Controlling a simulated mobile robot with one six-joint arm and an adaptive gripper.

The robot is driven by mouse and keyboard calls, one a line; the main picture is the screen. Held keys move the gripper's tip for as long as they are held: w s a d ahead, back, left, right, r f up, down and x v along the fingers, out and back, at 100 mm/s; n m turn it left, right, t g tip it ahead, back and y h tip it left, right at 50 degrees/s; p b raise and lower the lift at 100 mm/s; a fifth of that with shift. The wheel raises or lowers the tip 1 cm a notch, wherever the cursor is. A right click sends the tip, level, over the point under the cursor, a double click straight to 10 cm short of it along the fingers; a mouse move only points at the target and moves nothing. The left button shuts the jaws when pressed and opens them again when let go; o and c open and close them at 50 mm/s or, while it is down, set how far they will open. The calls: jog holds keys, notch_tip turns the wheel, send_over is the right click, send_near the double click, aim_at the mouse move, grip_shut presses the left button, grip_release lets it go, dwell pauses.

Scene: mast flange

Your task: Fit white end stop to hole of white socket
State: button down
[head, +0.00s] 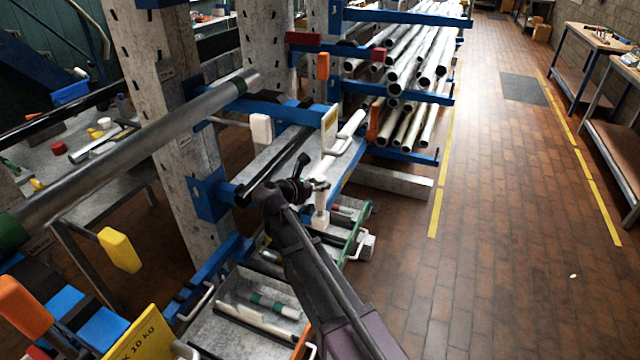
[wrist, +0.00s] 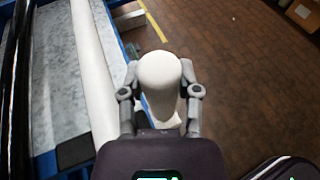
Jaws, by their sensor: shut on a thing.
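My gripper (head: 314,187) is shut on the white end stop, a pale piece with a rounded top. In the wrist view the end stop (wrist: 160,75) stands between the two dark fingers (wrist: 160,95). In the head view a narrow white upright part (head: 321,207) shows just under the fingers; I cannot tell where the end stop finishes there. I cannot make out the white socket or its hole for certain; the held piece and my fingers cover that area. Another white block (head: 261,128) sits at the end of a blue arm, left of my gripper.
A grey tray (wrist: 58,60) with a blue edge holds a white pipe (wrist: 92,75) and a black bar beside my gripper. Metal pipes (head: 415,60) lie on blue rack arms behind. A yellow stop (head: 119,250) juts out at left.

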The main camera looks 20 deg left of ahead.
jog(key=shift+f+b, duration=1.15)
jog(key=shift+f, duration=0.05)
jog(key=shift+c, duration=1.2)
grip_release()
jog(key=shift+r, duration=0.15)
notch_tip(320, 180, up, 11)
jog(key=p, duration=1.1)
jog(key=shift+r+p, duration=0.2)
jog(key=shift+p, duration=0.15)
jog(key=shift+f, duration=0.1)
